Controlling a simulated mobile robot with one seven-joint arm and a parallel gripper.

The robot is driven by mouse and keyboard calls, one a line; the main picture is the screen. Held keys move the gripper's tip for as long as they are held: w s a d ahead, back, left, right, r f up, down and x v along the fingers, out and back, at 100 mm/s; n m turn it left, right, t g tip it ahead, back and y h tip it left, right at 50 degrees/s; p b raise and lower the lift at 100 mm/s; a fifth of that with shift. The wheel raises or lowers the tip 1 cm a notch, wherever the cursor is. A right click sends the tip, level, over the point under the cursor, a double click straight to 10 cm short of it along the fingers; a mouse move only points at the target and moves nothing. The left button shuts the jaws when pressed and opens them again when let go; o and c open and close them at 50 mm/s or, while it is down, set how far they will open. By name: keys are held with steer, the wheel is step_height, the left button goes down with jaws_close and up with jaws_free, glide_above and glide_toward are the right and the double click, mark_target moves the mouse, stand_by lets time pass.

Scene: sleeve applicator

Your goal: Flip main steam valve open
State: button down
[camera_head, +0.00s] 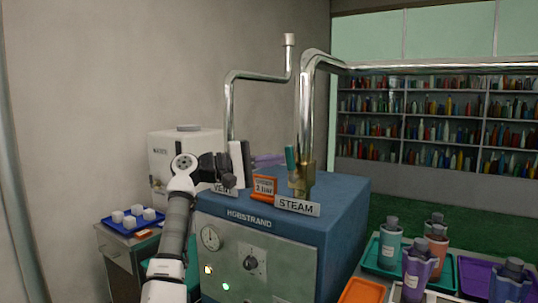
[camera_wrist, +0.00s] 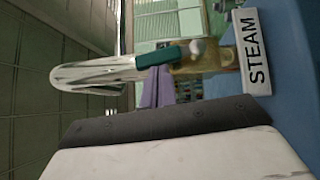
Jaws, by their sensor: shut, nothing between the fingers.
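The steam valve is a brass body (camera_head: 304,180) at the foot of a shiny pipe, behind the STEAM sign (camera_head: 297,206). Its teal lever (camera_head: 291,158) stands upright along the pipe's left side. In the wrist view, which is turned sideways, the lever (camera_wrist: 160,54) lies along the pipe beside the brass body (camera_wrist: 205,60). My gripper (camera_head: 270,160) is shut and empty, its purple fingers pointing right at lever height. The fingertips (camera_wrist: 157,88) appear very close to the lever; I cannot tell whether they touch it.
The blue HOBSTRAND machine (camera_head: 340,220) carries a second pipe (camera_head: 229,110) and an orange sign (camera_head: 264,188) beside the valve. A white unit (camera_head: 165,155) and a blue tray (camera_head: 120,225) of white blocks are at left. Bottles (camera_head: 418,265) on trays stand at right.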

steer(key=shift+s+d+r+p, duration=0.2)
steer(key=shift+d+r+p, duration=0.05)
steer(key=shift+d+p, duration=0.2)
stand_by(0.5)
steer(key=shift+a, duration=0.1)
